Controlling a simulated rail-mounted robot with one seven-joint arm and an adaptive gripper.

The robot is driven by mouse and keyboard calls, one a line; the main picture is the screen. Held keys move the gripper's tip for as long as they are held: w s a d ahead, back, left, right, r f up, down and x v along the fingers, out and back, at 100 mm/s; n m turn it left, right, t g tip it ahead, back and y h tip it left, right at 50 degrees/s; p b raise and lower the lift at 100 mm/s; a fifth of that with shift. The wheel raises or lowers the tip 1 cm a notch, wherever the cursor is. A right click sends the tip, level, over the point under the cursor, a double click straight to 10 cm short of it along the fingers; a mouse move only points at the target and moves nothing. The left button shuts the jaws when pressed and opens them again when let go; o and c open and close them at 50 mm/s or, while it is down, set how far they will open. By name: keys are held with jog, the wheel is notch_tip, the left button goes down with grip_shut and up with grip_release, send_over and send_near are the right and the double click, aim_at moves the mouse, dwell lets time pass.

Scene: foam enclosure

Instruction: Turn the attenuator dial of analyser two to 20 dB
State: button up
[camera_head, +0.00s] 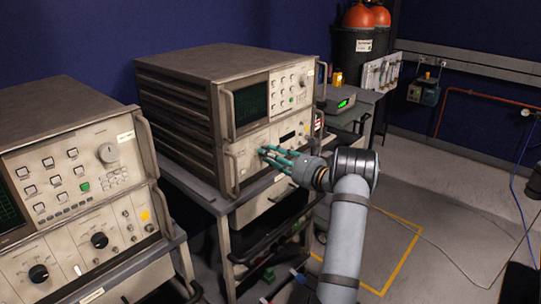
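My gripper (262,152) has teal fingers and is at the lower front panel of the farther analyser (183,86). The fingertips are close to or touching the panel. Whether they close around a dial cannot be told, and no dial shows clearly there. The nearer analyser (62,111) at the left has black dials at left (38,273) and right (99,240) on its lower panel and a grey knob (107,153) above. The labels and dial scales are too small to read, so I cannot tell which unit is analyser two.
The farther analyser stands on a grey cart (225,250) with a lower shelf. A small device with a green display (343,104) is on a bench behind it. The floor at right is mostly open, crossed by a cable.

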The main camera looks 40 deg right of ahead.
jog(key=c, duration=0.6)
jog(key=shift+r, duration=0.1)
grip_shut()
jog(key=shift+w+r+m+p, duration=0.1)
jog(key=shift+m+p, duration=0.3)
jog(key=shift+m, duration=0.1)
jog(key=m+p, duration=0.4)
jog(key=m, duration=0.2)
jog(key=shift+d+r+m+p, duration=0.1)
jog(key=shift+d+m+p, duration=0.05)
jog(key=shift+m+p, duration=0.2)
dwell(0.4)
jog(key=o, duration=0.7)
grip_release()
jog(key=o, duration=0.4)
jog(key=shift+f, duration=0.2)
